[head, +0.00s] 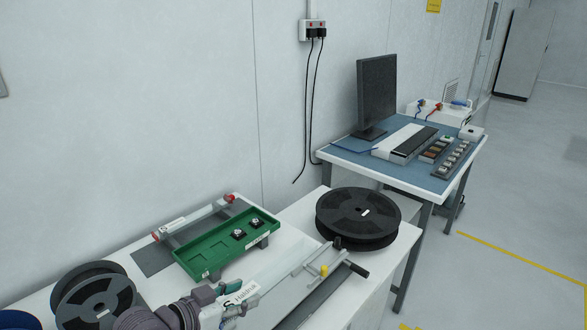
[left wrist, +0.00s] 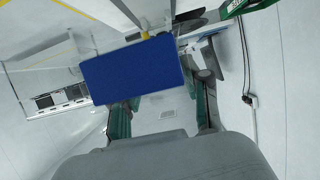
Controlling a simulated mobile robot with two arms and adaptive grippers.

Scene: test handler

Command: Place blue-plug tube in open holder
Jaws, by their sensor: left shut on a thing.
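My left gripper (head: 228,291) comes in at the bottom of the head view, over the front of the white bench. It is shut on a pale, translucent tube (head: 285,265) that points up and to the right beside a grey rail-like holder (head: 312,296). The holder has a yellow knob and a black handle. In the left wrist view a blue block (left wrist: 130,70), seemingly the tube's plug, fills the middle close to the camera. Another tube (head: 192,217) with red ends lies on a stand behind the green tray. My right gripper is out of view.
The green tray (head: 188,261) holds two small parts. A black reel (head: 358,194) lies at the bench's right end, and another reel (head: 98,303) stands at the left. A blue-topped table (head: 441,184) with a monitor (head: 377,92) stands behind.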

